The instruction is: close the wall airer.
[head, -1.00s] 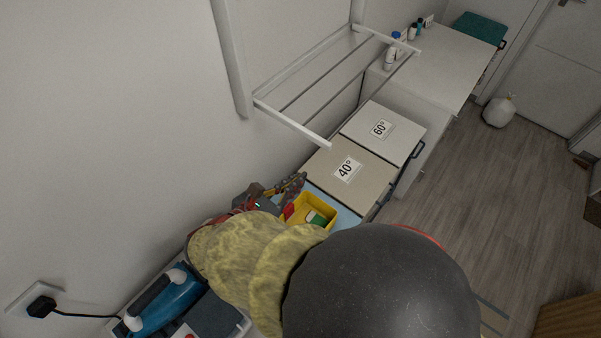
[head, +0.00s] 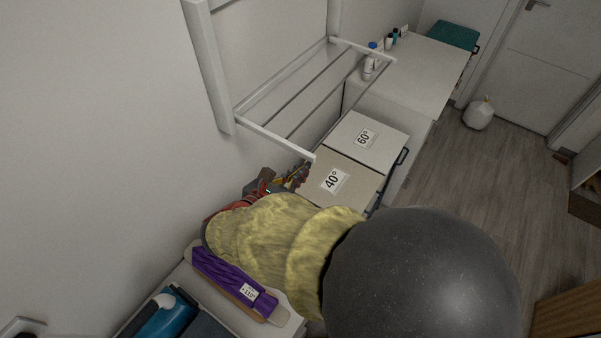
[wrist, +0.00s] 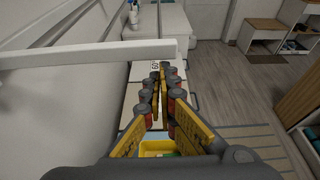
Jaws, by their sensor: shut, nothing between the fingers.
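The white wall airer (head: 275,137) is folded out from its wall frame (head: 207,65), its thin rods spanning between two side arms above the counter. In the wrist view its near side arm (wrist: 90,55) crosses the picture as a white bar, its free end close to my fingertips. My gripper (head: 297,176) is low beside the wall, below the near side arm in the head view. In the wrist view my gripper (wrist: 161,72) is shut and empty, its yellow fingers pointing forward. I cannot tell whether it touches the bar. My arm hides part of the counter.
Lidded bins marked 40° (head: 335,180) and 60° (head: 366,138) stand under the airer. A yellow box (wrist: 158,148) sits below my gripper. Bottles (head: 368,66) stand on the far counter. Floor is free at right.

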